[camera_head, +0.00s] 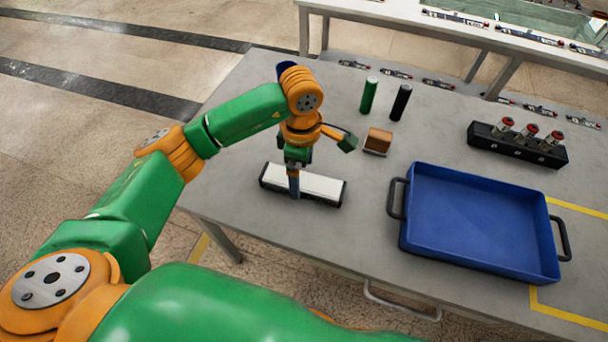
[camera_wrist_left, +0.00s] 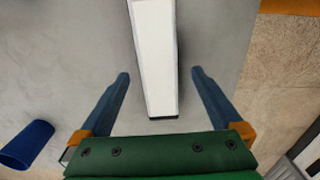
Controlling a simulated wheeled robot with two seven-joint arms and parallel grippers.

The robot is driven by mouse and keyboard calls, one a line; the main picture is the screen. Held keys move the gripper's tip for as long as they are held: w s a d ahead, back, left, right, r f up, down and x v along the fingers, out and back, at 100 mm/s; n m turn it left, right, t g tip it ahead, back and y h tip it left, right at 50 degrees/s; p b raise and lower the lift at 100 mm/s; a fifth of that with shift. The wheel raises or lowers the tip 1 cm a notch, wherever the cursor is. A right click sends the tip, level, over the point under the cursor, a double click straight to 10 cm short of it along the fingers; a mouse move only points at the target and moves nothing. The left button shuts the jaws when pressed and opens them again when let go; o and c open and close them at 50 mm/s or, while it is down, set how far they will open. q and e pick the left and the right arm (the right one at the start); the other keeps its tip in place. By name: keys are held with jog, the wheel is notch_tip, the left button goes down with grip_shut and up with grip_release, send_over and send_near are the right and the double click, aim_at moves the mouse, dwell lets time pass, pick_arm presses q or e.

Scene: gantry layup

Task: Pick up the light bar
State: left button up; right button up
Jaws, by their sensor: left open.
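The light bar (camera_head: 322,186) is a long white bar with a black housing and black ends. It lies flat on the grey table near its front edge. It also shows in the left wrist view (camera_wrist_left: 155,45), running up from between the fingers. My left gripper (camera_head: 294,190) is over the bar, pointing down, and hides a small part of it. In the left wrist view my left gripper (camera_wrist_left: 160,76) is open, with one blue finger on each side of the bar and a gap on both sides. My right gripper is not in view.
A blue tray (camera_head: 480,262) with black handles stands at the right. Behind are a green cylinder (camera_head: 369,95), a black cylinder (camera_head: 401,102), a brown block (camera_head: 377,142) and a black holder (camera_head: 490,142) with red-topped parts. The table (camera_head: 240,190) is clear left of the bar.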

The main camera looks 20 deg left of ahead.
aim_at(303, 180)
pick_arm(q)
notch_tip(303, 180, down, 2)
jog(key=shift+s+f, duration=0.1)
jog(key=shift+f, duration=0.15)
jog(key=shift+w+f, duration=0.3)
jog(key=shift+s+r, duration=0.1)
jog(key=shift+s, duration=0.05)
jog(key=c, duration=0.9)
grip_shut()
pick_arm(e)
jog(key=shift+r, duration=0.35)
